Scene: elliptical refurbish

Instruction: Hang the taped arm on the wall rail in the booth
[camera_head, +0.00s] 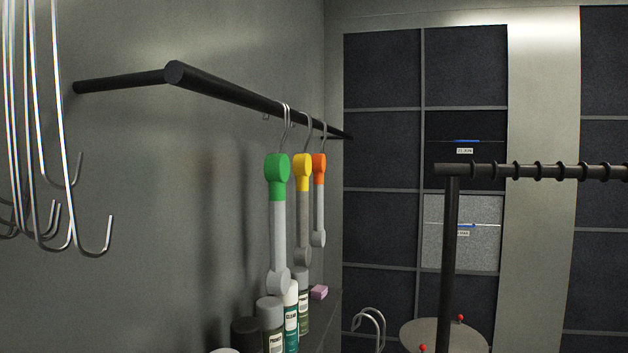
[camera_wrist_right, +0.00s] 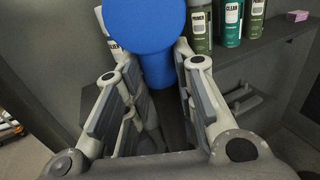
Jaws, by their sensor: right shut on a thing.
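In the right wrist view my right gripper (camera_wrist_right: 155,72) is shut on an arm with a bright blue rounded end (camera_wrist_right: 140,24). The blue end faces the camera and hides much of the arm behind it. The black wall rail (camera_head: 225,90) runs along the grey wall in the head view. Three grey arms hang from it by wire hooks: one with a green end (camera_head: 278,170), one yellow (camera_head: 303,170) and one orange (camera_head: 319,168). Neither gripper shows in the head view, and my left gripper is in no view.
Several bare metal hooks (camera_head: 58,215) hang at the left. Bottles (camera_head: 270,318) and a pink block (camera_head: 319,292) stand on a shelf below the hanging arms. A dark post (camera_head: 448,270) carries a ringed bar at the right. The rail's near stretch is free of hung arms.

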